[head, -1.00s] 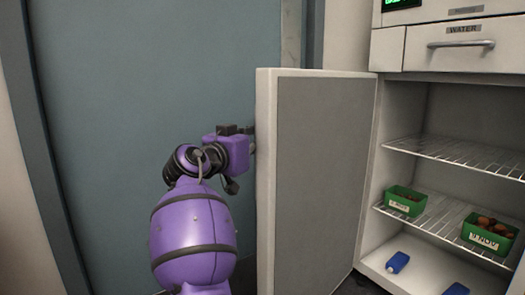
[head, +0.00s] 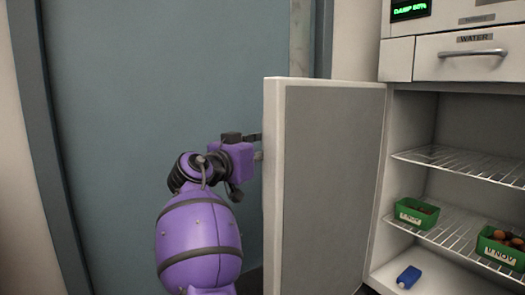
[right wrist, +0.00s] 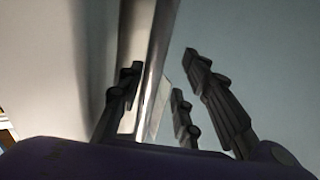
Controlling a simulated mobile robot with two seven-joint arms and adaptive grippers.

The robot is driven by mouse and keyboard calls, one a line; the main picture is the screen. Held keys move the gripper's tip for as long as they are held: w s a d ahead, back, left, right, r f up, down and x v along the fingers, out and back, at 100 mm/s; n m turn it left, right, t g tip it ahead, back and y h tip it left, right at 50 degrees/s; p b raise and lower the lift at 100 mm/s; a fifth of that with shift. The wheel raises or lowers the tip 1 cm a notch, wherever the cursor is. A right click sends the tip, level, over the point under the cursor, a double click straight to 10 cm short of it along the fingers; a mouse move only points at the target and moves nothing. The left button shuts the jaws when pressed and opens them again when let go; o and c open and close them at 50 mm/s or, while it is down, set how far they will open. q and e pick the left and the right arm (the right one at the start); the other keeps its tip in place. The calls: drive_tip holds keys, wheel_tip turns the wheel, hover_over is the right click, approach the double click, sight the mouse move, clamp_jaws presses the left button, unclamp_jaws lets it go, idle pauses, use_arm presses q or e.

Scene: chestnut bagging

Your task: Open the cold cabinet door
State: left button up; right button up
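The cold cabinet's door (head: 330,190) stands swung wide open, hinged at the cabinet's left side, its grey inner panel facing the head camera. My right gripper (head: 257,143) is at the door's free left edge, on the outer side, with its fingertips partly hidden. In the right wrist view the fingers (right wrist: 165,95) are spread apart, with a shiny upright bar or edge (right wrist: 158,70) between them, close to the left finger. I cannot tell whether they touch it. The cabinet (head: 410,135) shows its open interior. My left gripper is out of view.
Inside, wire shelves (head: 455,162) hold green boxes (head: 412,217) (head: 500,252) of brown items. A blue object (head: 409,277) lies on the cabinet floor. A closed drawer marked WATER (head: 470,57) is above. A blue-grey wall panel (head: 150,90) stands behind my right arm.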

drive_tip(key=v, duration=1.2)
drive_tip(key=shift+c, duration=0.3)
